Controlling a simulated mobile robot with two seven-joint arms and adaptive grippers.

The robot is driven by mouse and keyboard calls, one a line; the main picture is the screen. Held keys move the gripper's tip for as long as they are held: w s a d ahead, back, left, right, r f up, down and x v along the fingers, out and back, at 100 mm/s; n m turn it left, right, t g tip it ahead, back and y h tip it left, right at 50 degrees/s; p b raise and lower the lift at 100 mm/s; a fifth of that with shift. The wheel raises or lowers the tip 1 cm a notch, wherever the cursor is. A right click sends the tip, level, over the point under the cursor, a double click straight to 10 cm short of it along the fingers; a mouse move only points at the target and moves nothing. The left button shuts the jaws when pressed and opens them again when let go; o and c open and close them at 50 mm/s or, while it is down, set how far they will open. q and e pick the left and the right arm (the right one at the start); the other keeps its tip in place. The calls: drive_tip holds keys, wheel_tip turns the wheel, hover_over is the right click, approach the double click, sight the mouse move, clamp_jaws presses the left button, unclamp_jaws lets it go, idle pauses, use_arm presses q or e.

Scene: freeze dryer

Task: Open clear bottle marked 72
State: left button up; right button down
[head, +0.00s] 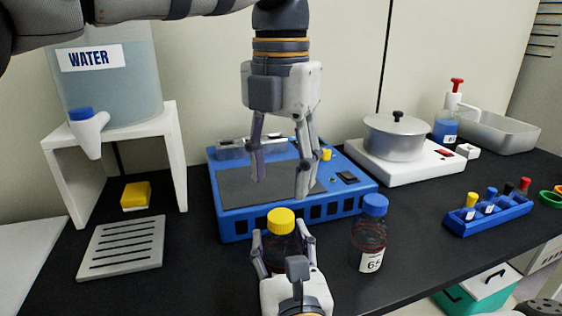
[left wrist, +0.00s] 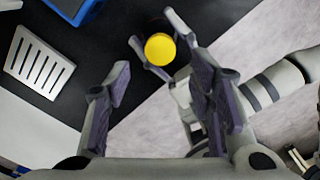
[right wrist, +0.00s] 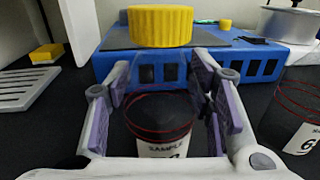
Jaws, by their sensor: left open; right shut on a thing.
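A clear bottle (head: 280,251) with a yellow cap (head: 281,221) stands upright at the front of the black bench. In the right wrist view its body (right wrist: 160,118) shows red lines and a white "SAMPLE" label, whose number is mostly hidden. My right gripper (head: 284,243) is shut around the body below the cap. My left gripper (head: 281,187) is open and empty, pointing down above and behind the cap. The left wrist view shows the yellow cap (left wrist: 160,49) beyond its fingers, apart from them. The cap is on the bottle.
A blue-capped bottle (head: 369,240) stands close on the right, its label partly readable. A blue device (head: 230,222) is just behind. A slotted grey plate (head: 122,247), yellow sponge (head: 135,195) and water tank stand (head: 172,150) are left; a blue tube rack (head: 490,217) is right.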

sight(281, 215)
use_arm(q)
wheel_tip(281, 215, down, 7)
drive_tip(key=shift+r, duration=0.1)
